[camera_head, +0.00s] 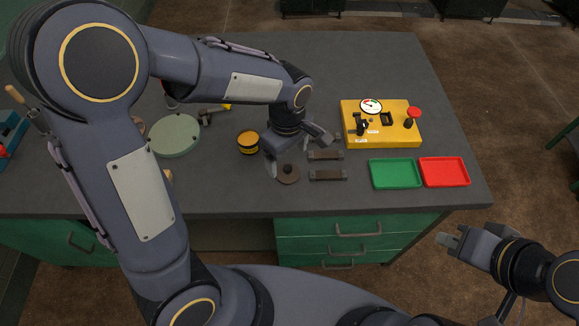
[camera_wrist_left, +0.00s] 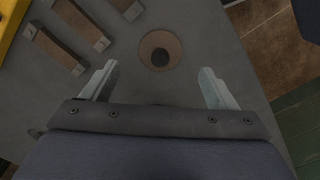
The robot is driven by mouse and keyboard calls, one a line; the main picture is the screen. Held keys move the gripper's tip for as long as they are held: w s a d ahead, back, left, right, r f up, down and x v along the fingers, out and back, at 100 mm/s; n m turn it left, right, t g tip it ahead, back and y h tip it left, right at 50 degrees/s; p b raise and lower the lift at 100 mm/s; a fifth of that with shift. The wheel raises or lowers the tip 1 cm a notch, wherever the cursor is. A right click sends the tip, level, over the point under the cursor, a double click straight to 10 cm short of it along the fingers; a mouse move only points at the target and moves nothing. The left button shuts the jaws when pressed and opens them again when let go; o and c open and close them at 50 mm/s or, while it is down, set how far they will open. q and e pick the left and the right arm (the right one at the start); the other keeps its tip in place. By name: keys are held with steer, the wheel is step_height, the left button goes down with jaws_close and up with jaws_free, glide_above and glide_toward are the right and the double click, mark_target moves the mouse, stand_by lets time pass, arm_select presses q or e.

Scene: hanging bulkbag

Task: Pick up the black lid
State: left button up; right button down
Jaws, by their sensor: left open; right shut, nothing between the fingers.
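A small round brownish disc with a dark knob-like centre (camera_head: 287,174) lies flat near the front edge of the workbench; it is the best match for the black lid. In the left wrist view the disc (camera_wrist_left: 160,50) is just beyond the fingertips, roughly centred between them. My left gripper (camera_head: 297,148) is above the bench just behind the disc, open and empty, with its fingers (camera_wrist_left: 160,72) spread to both sides of the disc's line. My right gripper (camera_head: 448,240) is shut and empty, off the bench's front edge at the right.
A yellow box with a gauge (camera_head: 381,136), a green tray (camera_head: 395,186) and a red tray (camera_head: 443,184) are further right. A pale green round piece (camera_head: 175,141) is left.

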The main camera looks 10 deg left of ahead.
mark_target(288, 167)
arm_select(q)
step_height(288, 167, down, 5)
steer(key=shift+f, duration=0.2)
steer(key=shift+c, duration=0.4)
steer(key=c, duration=1)
